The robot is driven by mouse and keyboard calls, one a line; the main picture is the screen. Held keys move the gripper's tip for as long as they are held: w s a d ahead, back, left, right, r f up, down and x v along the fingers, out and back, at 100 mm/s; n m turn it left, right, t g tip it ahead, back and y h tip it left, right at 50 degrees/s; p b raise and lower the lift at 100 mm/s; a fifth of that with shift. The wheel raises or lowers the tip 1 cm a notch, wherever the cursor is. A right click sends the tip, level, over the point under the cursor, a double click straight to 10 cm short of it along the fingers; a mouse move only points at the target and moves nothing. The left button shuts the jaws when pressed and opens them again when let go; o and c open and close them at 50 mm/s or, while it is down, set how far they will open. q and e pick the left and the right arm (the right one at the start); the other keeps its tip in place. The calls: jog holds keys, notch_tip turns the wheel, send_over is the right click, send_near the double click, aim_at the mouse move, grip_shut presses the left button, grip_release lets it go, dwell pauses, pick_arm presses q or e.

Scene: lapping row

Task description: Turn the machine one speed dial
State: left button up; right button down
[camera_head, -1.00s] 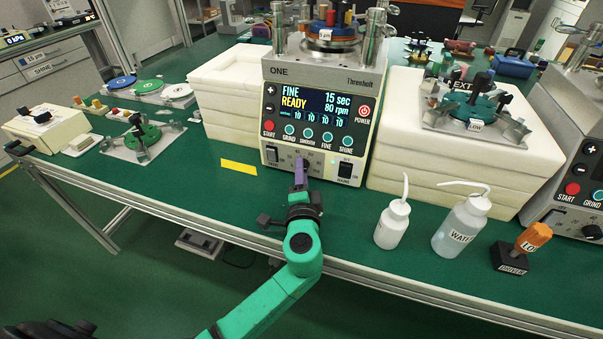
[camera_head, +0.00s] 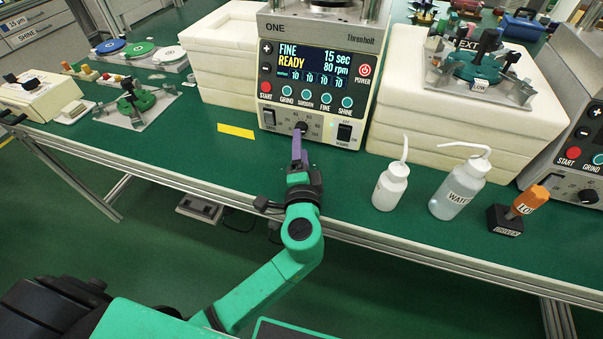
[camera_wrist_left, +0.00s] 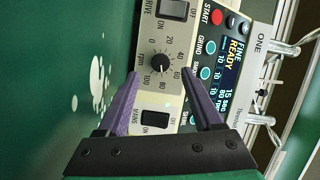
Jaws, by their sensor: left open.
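Machine ONE (camera_head: 318,60) stands on the bench, its display reading FINE READY, 15 sec, 80 rpm. Its black speed dial (camera_head: 301,127) is low on the front panel, between two rocker switches. In the left wrist view the dial (camera_wrist_left: 160,65) shows whole inside a 0 to 100 scale; its exact setting is too small to tell. My left gripper (camera_head: 299,140) is open, its purple fingers in front of the panel below the dial. In the left wrist view the fingers (camera_wrist_left: 167,83) are spread on both sides of the dial, apparently not touching it. My right gripper is not in view.
White foam blocks (camera_head: 212,65) and a second foam stack (camera_head: 430,160) flank the machine. Two wash bottles, a small white one (camera_head: 390,190) and a WATER one (camera_head: 457,190), stand right of my gripper. A yellow strip (camera_head: 236,131) lies at left on clear bench.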

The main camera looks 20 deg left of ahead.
pick_arm(q)
jog(key=b+v, duration=0.1)
jog(key=v, duration=0.9)
jog(key=shift+r, duration=0.1)
